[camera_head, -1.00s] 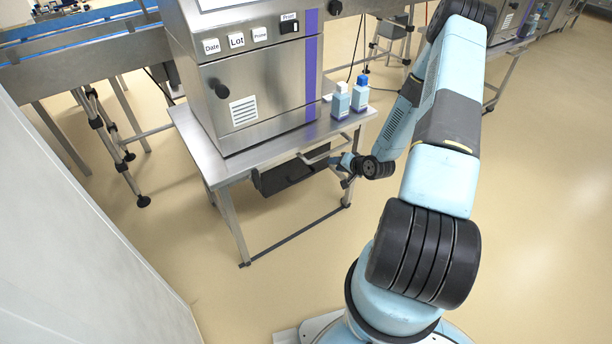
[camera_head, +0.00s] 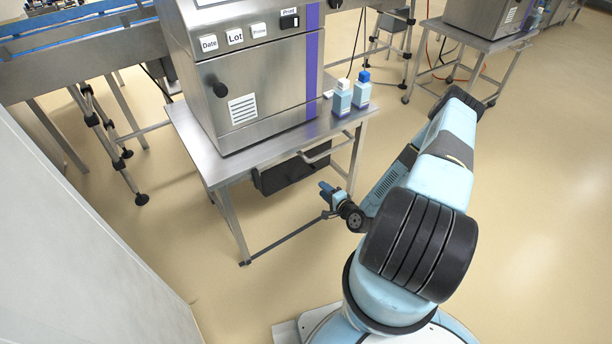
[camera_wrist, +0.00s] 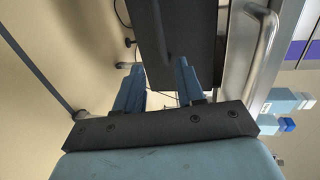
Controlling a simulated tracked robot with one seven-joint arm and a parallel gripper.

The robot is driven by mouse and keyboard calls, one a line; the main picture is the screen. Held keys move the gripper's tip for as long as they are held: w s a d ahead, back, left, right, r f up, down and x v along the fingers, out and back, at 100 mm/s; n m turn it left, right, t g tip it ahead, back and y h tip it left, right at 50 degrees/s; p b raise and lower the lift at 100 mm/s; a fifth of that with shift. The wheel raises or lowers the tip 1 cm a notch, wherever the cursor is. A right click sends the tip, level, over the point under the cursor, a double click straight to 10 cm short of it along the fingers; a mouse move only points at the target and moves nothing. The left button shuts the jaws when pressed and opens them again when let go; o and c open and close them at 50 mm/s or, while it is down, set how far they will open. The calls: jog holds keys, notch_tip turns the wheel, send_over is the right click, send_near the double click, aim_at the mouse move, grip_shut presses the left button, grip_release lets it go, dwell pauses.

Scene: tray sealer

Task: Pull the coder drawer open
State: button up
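The metal table (camera_head: 180,120) carries the coder, a steel box (camera_head: 270,90) with Date, Lot and Prime labels. A silver bar handle (camera_head: 316,156) sits at the table's front edge; it also shows at the right in the wrist view (camera_wrist: 268,40). A dark box (camera_head: 290,174) hangs below the tabletop and fills the upper middle of the wrist view (camera_wrist: 195,45). I cannot tell which front the handle belongs to. My gripper (camera_head: 325,188) is below and in front of the handle, apart from it. Its two blue fingers (camera_wrist: 158,80) are spread with nothing held between them.
Two blue-and-white bottles (camera_head: 351,94) stand on the table's right end. Table legs (camera_head: 236,222) and a low crossbar (camera_head: 295,232) are near my gripper. A conveyor (camera_head: 80,45) is at the left, a pale wall (camera_head: 80,230) nearer.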

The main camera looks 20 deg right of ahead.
aim_at(307, 176)
jog(key=x, duration=1.3)
jog(key=shift+c, duration=0.2)
grip_shut()
jog(key=shift+s, duration=0.1)
